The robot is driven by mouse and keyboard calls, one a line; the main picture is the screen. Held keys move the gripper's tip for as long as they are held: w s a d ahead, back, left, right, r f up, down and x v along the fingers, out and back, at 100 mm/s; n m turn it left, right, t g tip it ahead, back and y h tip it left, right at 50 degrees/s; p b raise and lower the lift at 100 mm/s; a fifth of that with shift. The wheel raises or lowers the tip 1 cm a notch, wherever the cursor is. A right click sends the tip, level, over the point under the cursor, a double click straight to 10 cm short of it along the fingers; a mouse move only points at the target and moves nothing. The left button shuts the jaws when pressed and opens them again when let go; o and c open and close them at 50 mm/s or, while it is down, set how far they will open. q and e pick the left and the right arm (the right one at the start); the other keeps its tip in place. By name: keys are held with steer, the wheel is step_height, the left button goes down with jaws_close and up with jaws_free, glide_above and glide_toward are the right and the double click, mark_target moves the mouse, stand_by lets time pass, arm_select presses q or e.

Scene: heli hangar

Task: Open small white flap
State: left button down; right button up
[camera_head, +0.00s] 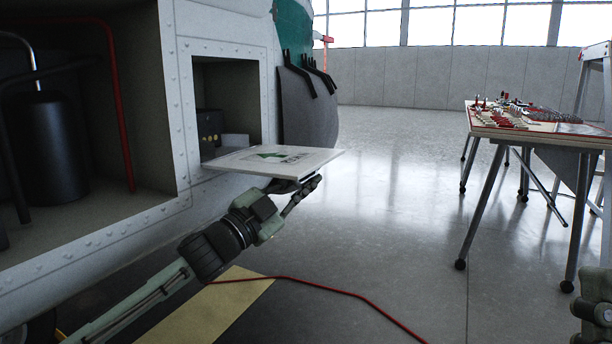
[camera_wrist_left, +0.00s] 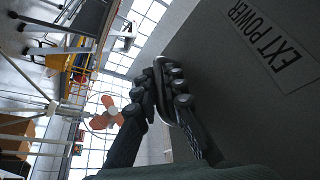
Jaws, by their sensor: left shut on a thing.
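The small white flap (camera_head: 275,160) stands swung out from a square opening in the white hull, close to level, with a green mark and lettering on its upper face. My left gripper (camera_head: 303,187) is under the flap's outer edge, at its near right side. In the left wrist view the flap's shaded underside (camera_wrist_left: 235,85) reads EXT POWER. There the fingers (camera_wrist_left: 165,88) are closed together at the flap's edge, around a metal handle-like part. Part of my right arm (camera_head: 594,310) shows at the lower right edge; its fingertips cannot be made out.
The opening (camera_head: 225,95) behind the flap holds a dark box. A larger bay (camera_head: 80,110) lies to its left. A red cable (camera_head: 340,290) runs over the floor. A wheeled table (camera_head: 540,130) with small parts stands at right. The middle floor is clear.

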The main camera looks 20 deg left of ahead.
stand_by(0.3)
arm_select(q)
steer(key=c, duration=1.9)
jaws_free()
steer(key=shift+s, duration=0.1)
steer(key=v, duration=1.2)
